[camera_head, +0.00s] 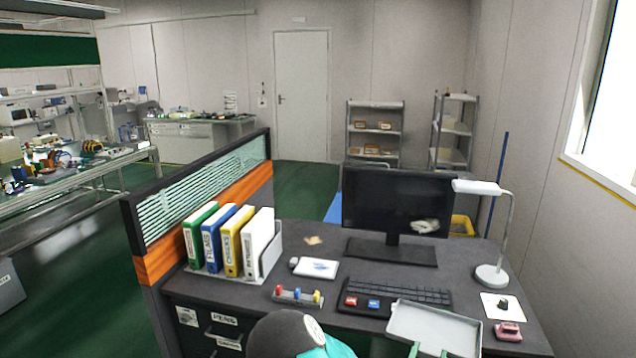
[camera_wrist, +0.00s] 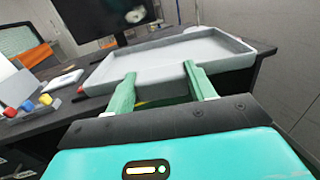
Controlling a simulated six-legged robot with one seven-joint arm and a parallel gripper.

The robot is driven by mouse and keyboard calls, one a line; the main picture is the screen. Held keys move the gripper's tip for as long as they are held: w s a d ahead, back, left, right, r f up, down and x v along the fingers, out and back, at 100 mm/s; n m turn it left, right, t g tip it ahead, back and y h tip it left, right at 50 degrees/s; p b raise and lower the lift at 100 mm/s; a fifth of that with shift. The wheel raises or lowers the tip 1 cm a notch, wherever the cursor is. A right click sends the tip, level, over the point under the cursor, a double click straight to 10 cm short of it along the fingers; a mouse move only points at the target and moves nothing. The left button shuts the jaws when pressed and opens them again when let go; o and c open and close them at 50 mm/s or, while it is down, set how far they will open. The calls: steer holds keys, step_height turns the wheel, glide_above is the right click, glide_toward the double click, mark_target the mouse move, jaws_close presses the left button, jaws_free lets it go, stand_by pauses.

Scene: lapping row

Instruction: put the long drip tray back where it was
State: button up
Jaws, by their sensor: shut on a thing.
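The long drip tray (camera_head: 434,325) is a shallow light-grey tray with a raised rim, at the front right of the dark desk in the head view. It also fills the upper middle of the wrist view (camera_wrist: 180,52). My gripper (camera_wrist: 160,72), with green fingers, is shut on the tray's near side; its fingertips also show low in the head view (camera_head: 430,350). The fingers stand apart with part of the tray between them. I cannot tell whether the tray touches the desk. The tray hides part of the desk's front edge.
A keyboard (camera_head: 397,294) and monitor (camera_head: 396,208) stand behind the tray. A pink stapler-like item (camera_head: 508,332), a white card (camera_head: 501,306) and a lamp (camera_head: 491,275) are at right. Binders (camera_head: 228,241) stand at left. Clear desk top lies between the small items.

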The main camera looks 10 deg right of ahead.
steer(key=w+a+f+n+t+y, duration=0.1)
steer(key=a+f+n+y, duration=0.1)
steer(key=a, duration=0.5)
steer(key=w+a+f+n+t+y, duration=0.1)
steer(key=a+f+n+y, duration=0.2)
steer(key=a+y, duration=0.2)
steer(key=w+a+f+n+t+y, duration=0.1)
steer(key=a+f+n+y, duration=0.1)
steer(key=a, duration=0.8)
steer(key=shift+w+a+f+t+y, duration=0.15)
steer(key=shift+a+f+t+y, duration=0.2)
steer(key=shift+f+y, duration=0.45)
steer(key=shift+r, duration=0.1)
